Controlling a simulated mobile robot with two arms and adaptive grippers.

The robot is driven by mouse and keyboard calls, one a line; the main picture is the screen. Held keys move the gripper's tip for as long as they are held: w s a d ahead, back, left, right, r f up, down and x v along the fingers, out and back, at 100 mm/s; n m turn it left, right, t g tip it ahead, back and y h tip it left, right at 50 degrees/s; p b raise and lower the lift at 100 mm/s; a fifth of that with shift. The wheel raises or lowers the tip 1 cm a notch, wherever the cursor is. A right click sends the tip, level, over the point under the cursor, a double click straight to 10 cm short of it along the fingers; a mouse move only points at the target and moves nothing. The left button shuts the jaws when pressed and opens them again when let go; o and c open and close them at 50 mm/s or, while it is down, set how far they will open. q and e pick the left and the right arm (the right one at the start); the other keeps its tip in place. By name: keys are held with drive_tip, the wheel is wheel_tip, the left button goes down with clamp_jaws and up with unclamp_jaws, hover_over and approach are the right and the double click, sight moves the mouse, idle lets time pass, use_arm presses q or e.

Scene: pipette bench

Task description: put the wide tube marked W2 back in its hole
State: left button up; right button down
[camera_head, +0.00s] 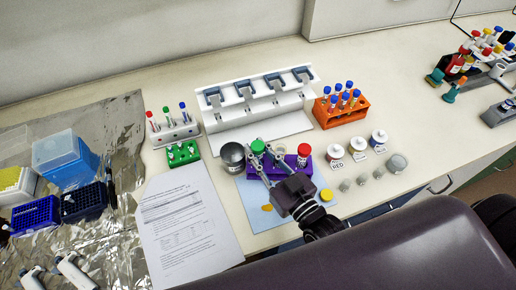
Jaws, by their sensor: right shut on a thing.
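A purple rack (290,163) stands on a light blue mat (257,212) near the front of the bench. A wide tube with a green cap (258,146) is at the rack's left end, and a wide tube with a red cap (304,150) stands at its right end. My right gripper (266,158) reaches over the rack from the front, its fingers at the green-capped tube and shut on it. The fingers hide part of the rack and the tube's lower part, so I cannot tell how it sits to a hole. No W2 mark is readable. My left gripper is not in view.
A dark grey round pot (233,157) stands close left of the rack. Labelled jars (335,154) stand to the right. A white pipette stand (250,110) and an orange rack (341,110) are behind. A paper sheet (185,225) lies left.

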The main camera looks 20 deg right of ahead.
drive_tip(key=shift+f, duration=0.25)
drive_tip(key=c, duration=1.7)
unclamp_jaws()
drive_tip(key=v, duration=1.2)
